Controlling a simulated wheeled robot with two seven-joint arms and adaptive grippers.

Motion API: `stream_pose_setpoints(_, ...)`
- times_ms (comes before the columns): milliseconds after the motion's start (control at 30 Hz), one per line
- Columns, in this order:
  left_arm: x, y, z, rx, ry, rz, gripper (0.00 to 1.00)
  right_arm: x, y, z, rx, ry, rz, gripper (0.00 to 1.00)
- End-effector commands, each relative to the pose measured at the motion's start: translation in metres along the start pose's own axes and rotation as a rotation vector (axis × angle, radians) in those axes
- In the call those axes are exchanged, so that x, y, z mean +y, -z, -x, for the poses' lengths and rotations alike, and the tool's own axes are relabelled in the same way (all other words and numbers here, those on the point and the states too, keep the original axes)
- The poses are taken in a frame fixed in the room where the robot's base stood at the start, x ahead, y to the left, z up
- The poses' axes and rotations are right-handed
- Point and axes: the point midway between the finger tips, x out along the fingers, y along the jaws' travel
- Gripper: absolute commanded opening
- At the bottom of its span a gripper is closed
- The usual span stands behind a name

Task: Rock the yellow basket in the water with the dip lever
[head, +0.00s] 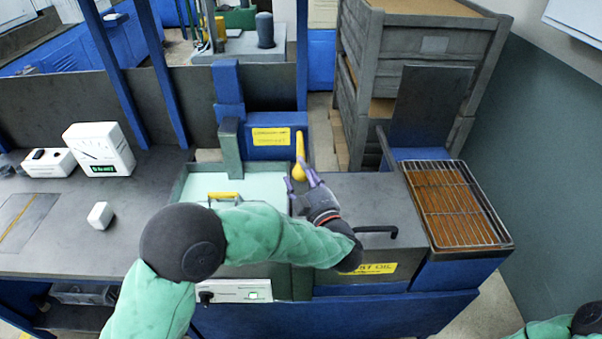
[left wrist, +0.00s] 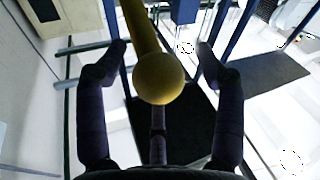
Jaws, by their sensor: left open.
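The yellow dip lever (head: 300,147) stands at the right side of the water tank (head: 180,186), with its round knob low. My left gripper (head: 302,178) is at the knob, open. In the left wrist view the lever's yellow knob (left wrist: 158,79) lies between the two spread fingers of my left gripper (left wrist: 161,62), with a gap on each side. The pale water (head: 265,187) fills the tank. A yellow bar of the basket (head: 224,196) shows at the water's front; the rest of the basket is hidden by my left arm. My right gripper is out of view.
A grey lidded box with a black handle (head: 378,231) and a yellow oil label (head: 372,268) is right of the tank, partly under my left arm. A wire rack (head: 455,203) lies further right. White instruments (head: 99,148) stand on the bench at left.

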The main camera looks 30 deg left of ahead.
Motion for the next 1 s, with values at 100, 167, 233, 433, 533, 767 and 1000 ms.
stream_pose_setpoints(100,0.001,-0.001,0.016,-0.003,-0.005,0.0,0.69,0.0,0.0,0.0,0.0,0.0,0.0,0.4)
stream_pose_setpoints(167,0.001,-0.001,0.027,-0.003,-0.006,-0.001,0.69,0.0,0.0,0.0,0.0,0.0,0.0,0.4)
stream_pose_setpoints(233,0.002,-0.001,0.041,-0.003,-0.007,-0.001,0.69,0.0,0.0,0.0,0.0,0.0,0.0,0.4)
stream_pose_setpoints(433,0.001,-0.001,0.078,-0.003,-0.005,0.0,0.69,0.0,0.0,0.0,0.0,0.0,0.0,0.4)
stream_pose_setpoints(533,0.0,-0.001,0.092,-0.002,-0.003,-0.002,0.69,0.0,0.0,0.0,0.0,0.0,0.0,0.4)
stream_pose_setpoints(767,-0.001,0.0,0.112,-0.001,0.001,-0.002,0.69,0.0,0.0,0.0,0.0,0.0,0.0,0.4)
stream_pose_setpoints(1000,-0.002,0.0,0.115,0.001,0.002,-0.002,0.69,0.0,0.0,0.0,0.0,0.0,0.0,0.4)
